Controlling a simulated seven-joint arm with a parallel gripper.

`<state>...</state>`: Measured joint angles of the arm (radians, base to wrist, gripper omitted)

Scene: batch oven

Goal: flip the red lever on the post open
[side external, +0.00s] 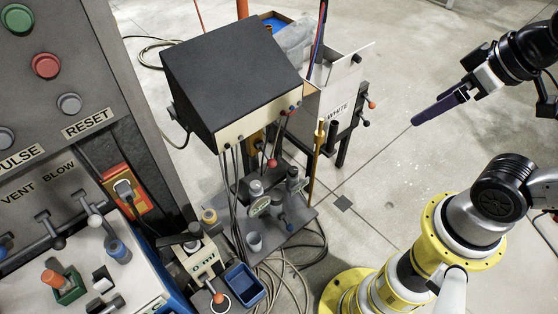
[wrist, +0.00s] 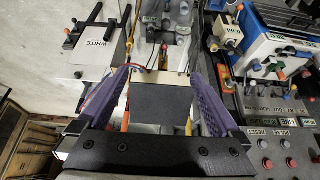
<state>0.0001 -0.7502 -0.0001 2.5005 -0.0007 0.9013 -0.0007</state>
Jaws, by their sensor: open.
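A small lever with a red ball end (side external: 272,163) hangs below the front of the dark-topped box, near a stand with grey-capped fittings. A lever with an orange-red knob (side external: 218,298) also stands on a small labelled block at the lower middle. I cannot tell for certain which is the red lever on the post. My gripper (side external: 438,108) is at the upper right of the side view, in the air, empty and well apart from both levers. In the wrist view its purple fingers (wrist: 158,72) are spread wide, with the dark box top between and beyond them.
The dark-topped box (side external: 230,75) stands high in the middle. A white box labelled WHITE (side external: 335,105) with knobbed handles is behind it. A button panel (side external: 60,90) fills the left. Cables and a blue bin (side external: 245,284) lie in front. Floor near my gripper is clear.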

